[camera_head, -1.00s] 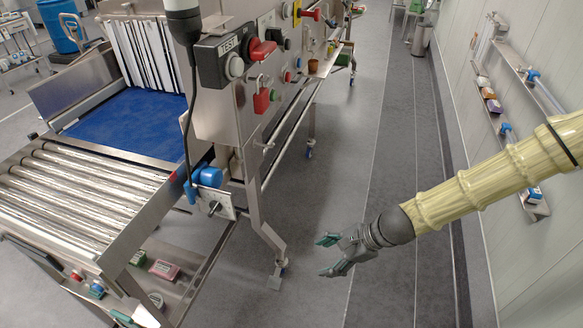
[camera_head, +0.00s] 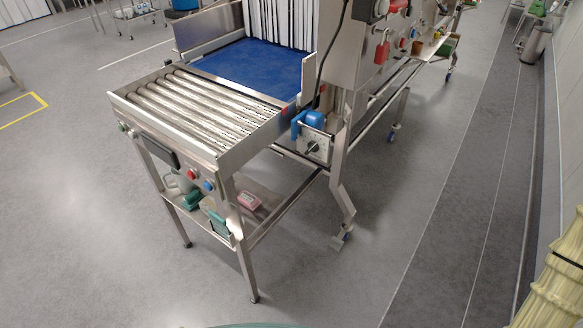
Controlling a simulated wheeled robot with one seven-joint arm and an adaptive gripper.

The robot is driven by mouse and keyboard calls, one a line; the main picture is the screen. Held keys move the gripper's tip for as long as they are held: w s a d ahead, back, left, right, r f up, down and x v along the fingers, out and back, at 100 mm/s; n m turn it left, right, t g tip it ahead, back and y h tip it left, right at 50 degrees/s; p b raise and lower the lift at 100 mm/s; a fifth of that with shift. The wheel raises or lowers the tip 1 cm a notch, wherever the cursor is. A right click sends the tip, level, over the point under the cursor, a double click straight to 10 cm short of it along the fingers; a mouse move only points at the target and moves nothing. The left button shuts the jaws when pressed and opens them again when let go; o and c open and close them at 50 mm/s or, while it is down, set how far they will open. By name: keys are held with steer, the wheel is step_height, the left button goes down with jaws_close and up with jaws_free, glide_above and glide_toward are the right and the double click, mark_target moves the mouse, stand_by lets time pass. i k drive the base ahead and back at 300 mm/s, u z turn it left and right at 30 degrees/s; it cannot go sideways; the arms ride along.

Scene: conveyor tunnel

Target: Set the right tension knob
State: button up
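A small dark knob (camera_head: 313,148) sits on a pale square plate (camera_head: 325,150) at the right side of the conveyor, just below a blue rounded housing (camera_head: 313,119). It looks like a tension knob, but its marks are too small to read. My gripper is out of view. Only part of my pale yellow arm shows at the lower right edge, well away from the knob.
The roller table (camera_head: 200,112) leads to the blue belt (camera_head: 262,62). A lower shelf (camera_head: 262,208) holds several small items. A steel leg (camera_head: 338,195) stands below the plate. Grey floor is open in front and to the right.

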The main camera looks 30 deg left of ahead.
mark_target(312, 147)
steer(key=k, duration=0.65)
steer(key=u, duration=0.15)
steer(key=i, duration=0.75)
steer(key=u, duration=0.75)
